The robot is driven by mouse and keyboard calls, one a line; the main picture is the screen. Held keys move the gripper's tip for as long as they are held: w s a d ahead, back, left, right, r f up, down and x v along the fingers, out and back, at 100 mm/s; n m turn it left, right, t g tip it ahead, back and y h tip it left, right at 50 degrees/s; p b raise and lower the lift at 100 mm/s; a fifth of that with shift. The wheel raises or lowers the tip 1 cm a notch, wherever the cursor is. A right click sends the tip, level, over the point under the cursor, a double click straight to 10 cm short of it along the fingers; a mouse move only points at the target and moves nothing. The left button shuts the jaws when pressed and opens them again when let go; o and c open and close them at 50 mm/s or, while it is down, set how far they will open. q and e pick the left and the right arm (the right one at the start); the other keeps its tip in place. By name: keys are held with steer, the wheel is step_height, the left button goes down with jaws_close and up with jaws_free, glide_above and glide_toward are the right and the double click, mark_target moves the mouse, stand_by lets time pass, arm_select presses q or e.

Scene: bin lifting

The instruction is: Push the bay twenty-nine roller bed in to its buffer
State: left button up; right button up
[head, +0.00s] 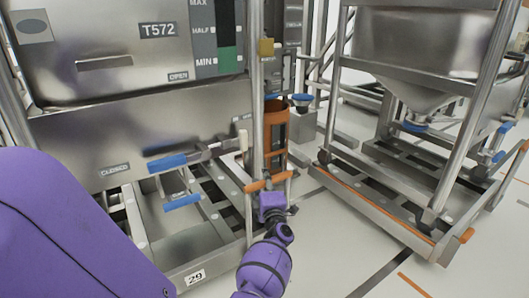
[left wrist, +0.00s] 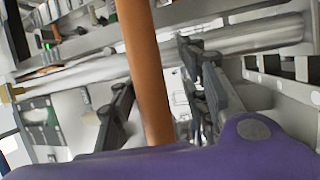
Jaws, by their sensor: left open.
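The bay marked 29 (head: 195,276) holds a grey metal roller bed (head: 208,198) low under the steel bin T572. An orange bar (head: 258,184) runs across near the bay's right post. My left gripper (head: 272,196) is at this bar, with its dark fingers partly hidden by its purple body. In the left wrist view, an orange bar (left wrist: 145,70) passes between the two open dark fingers of my left gripper (left wrist: 158,95). The fingers appear apart from the bar. My right gripper is out of view.
The steel bin T572 (head: 110,60) has blue-gripped levers (head: 168,162) on its lower front. A steel post (head: 257,110) stands close to my left gripper. Another framed hopper (head: 420,45) stands at the right, with an orange-edged base. The pale floor (head: 330,250) between is clear.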

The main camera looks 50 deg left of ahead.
arm_select(q)
steer(key=v, duration=1.2)
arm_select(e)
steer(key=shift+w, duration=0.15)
arm_select(q)
steer(key=shift+s+f, duration=0.1)
steer(key=shift+c, duration=0.5)
